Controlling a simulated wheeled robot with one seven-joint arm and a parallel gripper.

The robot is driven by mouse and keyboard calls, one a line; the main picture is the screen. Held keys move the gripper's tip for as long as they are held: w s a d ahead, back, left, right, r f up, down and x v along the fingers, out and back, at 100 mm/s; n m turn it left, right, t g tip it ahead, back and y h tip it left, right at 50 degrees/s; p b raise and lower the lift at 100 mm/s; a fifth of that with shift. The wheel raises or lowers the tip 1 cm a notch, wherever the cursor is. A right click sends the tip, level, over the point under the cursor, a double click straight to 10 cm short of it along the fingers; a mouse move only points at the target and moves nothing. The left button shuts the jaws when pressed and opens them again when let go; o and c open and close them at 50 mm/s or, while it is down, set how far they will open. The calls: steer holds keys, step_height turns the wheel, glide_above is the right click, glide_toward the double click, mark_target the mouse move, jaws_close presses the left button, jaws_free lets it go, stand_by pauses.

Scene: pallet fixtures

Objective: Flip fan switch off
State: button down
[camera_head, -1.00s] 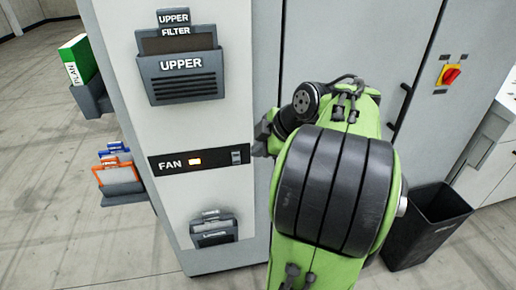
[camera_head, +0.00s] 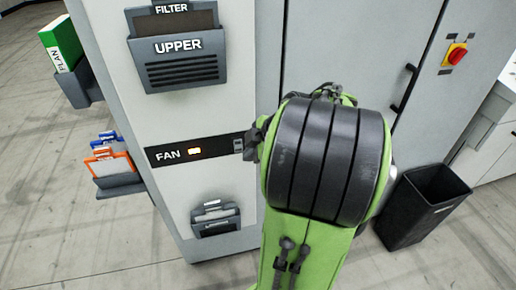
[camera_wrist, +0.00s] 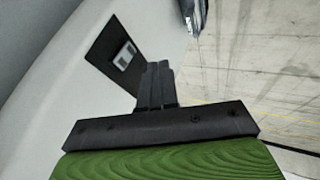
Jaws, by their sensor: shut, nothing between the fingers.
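The fan switch (camera_head: 238,145) is a small grey rocker at the right end of a black strip marked FAN (camera_head: 168,155) on the grey cabinet. In the wrist view the switch (camera_wrist: 125,56) sits on the dark strip, just left of my fingertips. My gripper (camera_wrist: 158,66) is shut and empty, its fingers pointing towards the cabinet face. They look apart from the switch, but contact is hard to judge. In the head view my green arm hides most of the gripper.
An upper filter holder (camera_head: 181,62) sits above the strip and a lower holder (camera_head: 215,220) below it. Side trays hold a green binder (camera_head: 62,43) and orange and blue frames (camera_head: 108,160). A red knob (camera_head: 457,55) and a black bin (camera_head: 424,205) are at right.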

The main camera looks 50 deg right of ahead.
mark_target(242, 150)
steer(key=w+f, duration=0.1)
steer(key=w+d+f, duration=0.1)
steer(key=w, duration=0.1)
steer(key=w+d+f, duration=0.1)
steer(key=w, duration=0.1)
steer(key=shift+w+f, duration=0.15)
steer(key=shift+f, duration=0.1)
